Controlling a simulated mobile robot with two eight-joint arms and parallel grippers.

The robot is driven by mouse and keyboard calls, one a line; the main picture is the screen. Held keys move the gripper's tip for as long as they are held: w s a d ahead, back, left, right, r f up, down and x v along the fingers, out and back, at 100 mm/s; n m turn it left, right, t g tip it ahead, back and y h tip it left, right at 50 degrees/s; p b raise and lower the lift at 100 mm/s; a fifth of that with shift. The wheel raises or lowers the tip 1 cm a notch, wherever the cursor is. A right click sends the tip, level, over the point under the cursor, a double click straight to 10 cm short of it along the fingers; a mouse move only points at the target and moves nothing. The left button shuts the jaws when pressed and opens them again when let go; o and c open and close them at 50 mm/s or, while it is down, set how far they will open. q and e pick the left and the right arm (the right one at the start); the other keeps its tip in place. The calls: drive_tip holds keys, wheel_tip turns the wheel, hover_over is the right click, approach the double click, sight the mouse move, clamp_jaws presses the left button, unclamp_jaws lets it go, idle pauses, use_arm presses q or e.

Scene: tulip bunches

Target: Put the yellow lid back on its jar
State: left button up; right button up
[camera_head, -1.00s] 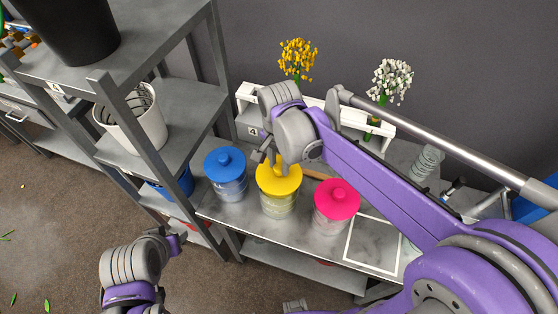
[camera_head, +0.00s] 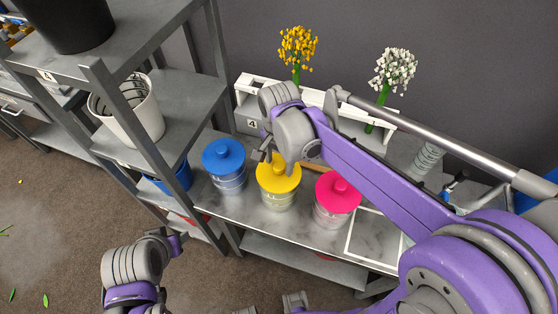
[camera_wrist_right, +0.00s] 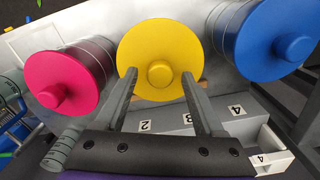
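The yellow lid (camera_head: 283,182), a round disc with a knob, rests on the top of its clear jar (camera_head: 279,201), with no clear gap visible. My right gripper (camera_head: 275,158) is just above the lid. In the right wrist view my right gripper (camera_wrist_right: 158,80) is open, its fingers spread on either side of the knob of the yellow lid (camera_wrist_right: 160,35) and apart from it. The lid hides the jar there. My left gripper (camera_head: 175,243) is low at the left, away from the jars; its fingers are too small to read.
A blue-lidded jar (camera_head: 228,180) stands to the left and a pink-lidded jar (camera_head: 334,212) to the right, both close to the yellow one. A white numbered rack (camera_head: 247,95) with flowers stands behind. A white square outline (camera_head: 350,238) marks clear table at the right.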

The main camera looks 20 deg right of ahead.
use_arm(q)
drive_tip(key=shift+w+r+p, duration=0.2)
drive_tip(key=shift+r+p, duration=0.15)
drive_tip(key=shift+r, duration=0.1)
use_arm(e)
wheel_tip(320, 180, up, 11)
use_arm(q)
drive_tip(key=shift+r, duration=0.1)
idle(0.5)
drive_tip(key=shift+t, duration=0.3)
drive_tip(key=w+r+p, duration=0.1)
drive_tip(key=r, duration=0.1)
drive_tip(key=w+r+p, duration=0.1)
drive_tip(key=r+p, duration=0.1)
drive_tip(key=shift+w+r, duration=0.1)
drive_tip(key=shift+w, duration=0.1)
use_arm(e)
wheel_tip(320, 180, up, 6)
drive_tip(key=shift+f, duration=0.1)
use_arm(q)
drive_tip(key=shift+s, duration=0.15)
use_arm(e)
drive_tip(key=s+d+f+n+t, duration=0.6)
drive_tip(key=s+f+n, duration=0.4)
drive_tip(key=f, duration=0.2)
drive_tip(key=shift+s+d+f, duration=0.3)
drive_tip(key=shift+s+f, duration=0.05)
drive_tip(key=shift+f, duration=0.05)
